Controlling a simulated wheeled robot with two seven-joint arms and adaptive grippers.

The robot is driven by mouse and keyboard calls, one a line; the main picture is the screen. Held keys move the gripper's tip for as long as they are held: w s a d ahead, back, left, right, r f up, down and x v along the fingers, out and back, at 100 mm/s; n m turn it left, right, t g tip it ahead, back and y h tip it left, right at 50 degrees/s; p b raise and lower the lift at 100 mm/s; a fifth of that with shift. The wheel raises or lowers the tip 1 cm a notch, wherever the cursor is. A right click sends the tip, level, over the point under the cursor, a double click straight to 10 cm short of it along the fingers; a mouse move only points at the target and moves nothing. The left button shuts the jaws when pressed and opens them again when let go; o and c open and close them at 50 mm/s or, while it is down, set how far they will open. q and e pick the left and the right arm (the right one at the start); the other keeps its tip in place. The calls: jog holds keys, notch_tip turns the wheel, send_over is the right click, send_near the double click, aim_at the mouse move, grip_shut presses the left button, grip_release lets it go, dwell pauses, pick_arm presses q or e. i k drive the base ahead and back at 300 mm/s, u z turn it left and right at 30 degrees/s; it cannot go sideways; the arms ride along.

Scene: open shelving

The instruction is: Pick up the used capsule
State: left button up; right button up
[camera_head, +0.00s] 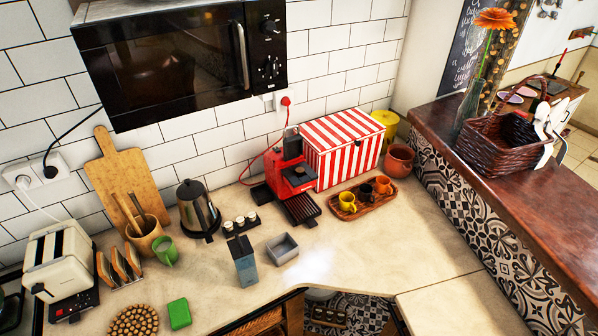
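A red coffee machine (285,172) with a black drip tray (302,208) stands against the back wall. In front of it, a black holder (242,227) carries several small light-topped pieces that look like capsules. A small grey open box (282,249) sits on the counter just right of the holder, and its inside looks empty. I cannot tell which piece, if any, is the used capsule. Neither of my grippers is in view.
A blue-grey carton-like container (244,263) stands left of the grey box. A wooden tray (372,207) with cups lies to the right, and a kettle (197,210) stands to the left. The counter's front right (400,262) is clear. A microwave (185,60) hangs above.

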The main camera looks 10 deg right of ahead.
aim_at(300, 171)
jog(key=k, duration=1.2)
jog(key=u, duration=0.75)
jog(key=i, duration=1.4)
jog(key=z, duration=0.65)
